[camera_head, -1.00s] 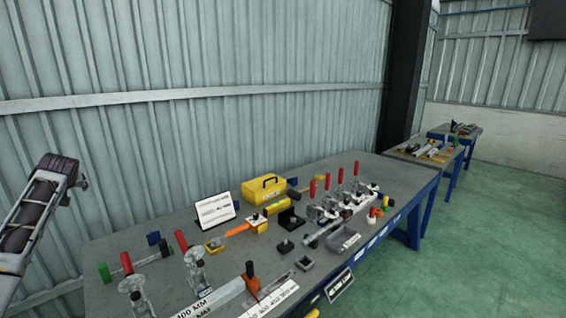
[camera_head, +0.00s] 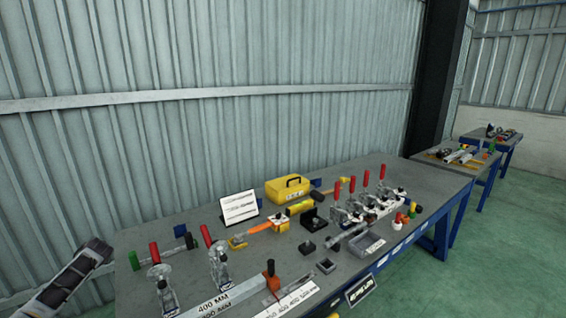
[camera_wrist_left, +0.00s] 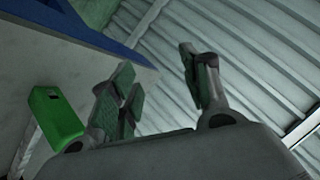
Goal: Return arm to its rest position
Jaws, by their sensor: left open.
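My left arm (camera_head: 72,275) comes in at the lower left of the head view, beside the near left end of the workbench (camera_head: 150,235). Its gripper cannot be made out clearly there. In the left wrist view my left gripper (camera_wrist_left: 157,92) has its fingers spread apart, with nothing between them. A green block (camera_wrist_left: 55,118) shows left of the fingers; whether it touches them cannot be told. My right gripper is in neither view.
The bench carries red-handled clamps (camera_head: 215,255), a yellow toolbox (camera_head: 287,189), a white sign (camera_head: 239,207), a grey tray (camera_head: 363,246) and a long bar (camera_head: 225,298). A corrugated wall (camera_head: 200,60) stands behind. Open green floor (camera_head: 470,270) lies to the right.

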